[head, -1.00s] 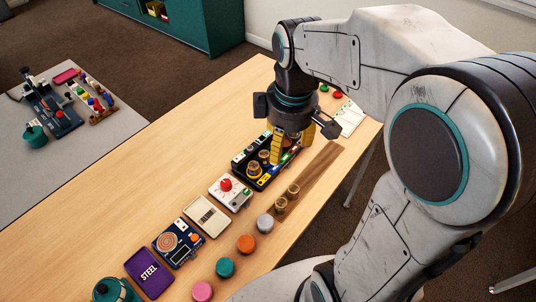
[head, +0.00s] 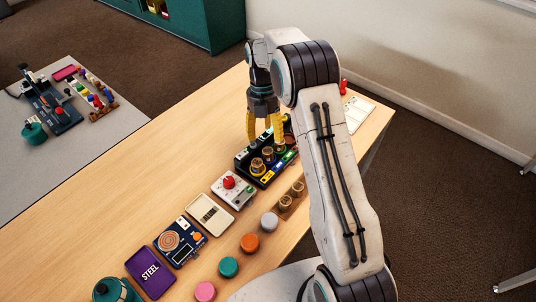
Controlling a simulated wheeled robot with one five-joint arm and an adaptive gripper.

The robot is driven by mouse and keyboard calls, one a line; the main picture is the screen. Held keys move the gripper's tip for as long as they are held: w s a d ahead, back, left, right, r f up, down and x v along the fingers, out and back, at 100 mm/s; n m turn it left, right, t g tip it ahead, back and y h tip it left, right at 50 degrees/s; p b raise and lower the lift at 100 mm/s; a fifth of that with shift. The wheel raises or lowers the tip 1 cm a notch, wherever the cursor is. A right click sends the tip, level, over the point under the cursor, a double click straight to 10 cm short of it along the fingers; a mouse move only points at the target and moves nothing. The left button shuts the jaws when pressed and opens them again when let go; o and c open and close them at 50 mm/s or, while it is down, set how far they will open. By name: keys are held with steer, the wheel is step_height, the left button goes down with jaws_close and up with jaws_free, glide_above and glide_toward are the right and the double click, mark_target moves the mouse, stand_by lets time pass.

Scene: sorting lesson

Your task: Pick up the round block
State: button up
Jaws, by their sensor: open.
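Several round blocks lie in a row along the table's near edge: a pink one (head: 205,291), a teal one (head: 228,267), an orange one (head: 249,243) and a grey one (head: 269,221). The frames do not show which one the task means. My gripper (head: 266,138) is open, its yellow fingers spread and pointing down over the far part of a black tray (head: 243,163). It is well beyond the row of round blocks. Brass cylinders (head: 257,167) stand in the tray; one is close under the fingers. I cannot tell whether the fingers touch anything.
Two brass cylinders stand on a brown wooden strip (head: 280,209), partly hidden by my arm.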

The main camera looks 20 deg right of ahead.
mark_target(267, 150)
step_height(267, 150, down, 2)
steer(key=shift+s+p, duration=0.1)
steer(key=shift+p, duration=0.35)
steer(key=f+p, duration=0.3)
steer(key=shift+s, duration=0.3)
steer(key=shift+s+f+p, duration=0.15)
steer(key=shift+f+p, duration=0.7)
steer(key=shift+f, duration=0.35)
steer(key=shift+c, duration=0.2)
steer(key=c, duration=1)
